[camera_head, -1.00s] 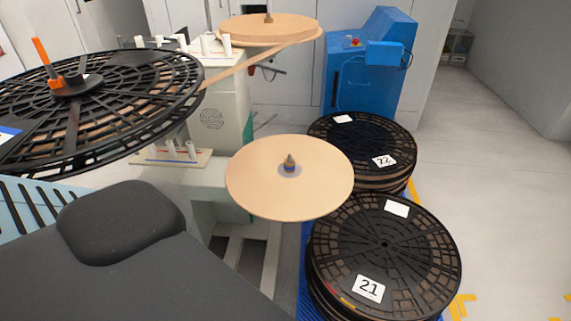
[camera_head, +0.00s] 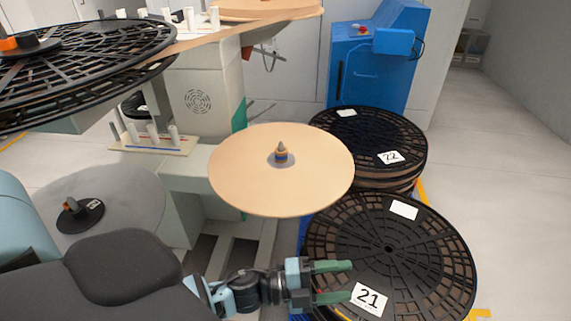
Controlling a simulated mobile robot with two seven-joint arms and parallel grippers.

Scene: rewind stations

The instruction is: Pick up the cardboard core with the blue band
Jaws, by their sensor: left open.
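A small brown core with a blue band (camera_head: 281,155) sits upright around the middle of a round tan disc (camera_head: 240,180). It is small in this view, and a pointed tip shows at its top. My left gripper (camera_head: 346,281) is open and empty, with green fingers spread apart and pointing right. It is below and to the right of the core in the picture, well apart from it, in front of the reel labelled 21 (camera_head: 425,265). My right gripper is out of view.
Another stack of black reels, labelled 22 (camera_head: 365,130), stands behind reel 21. A large black reel (camera_head: 85,60) fills the upper left. A rack of white pegs (camera_head: 150,142) stands left of the disc. Open floor lies at right.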

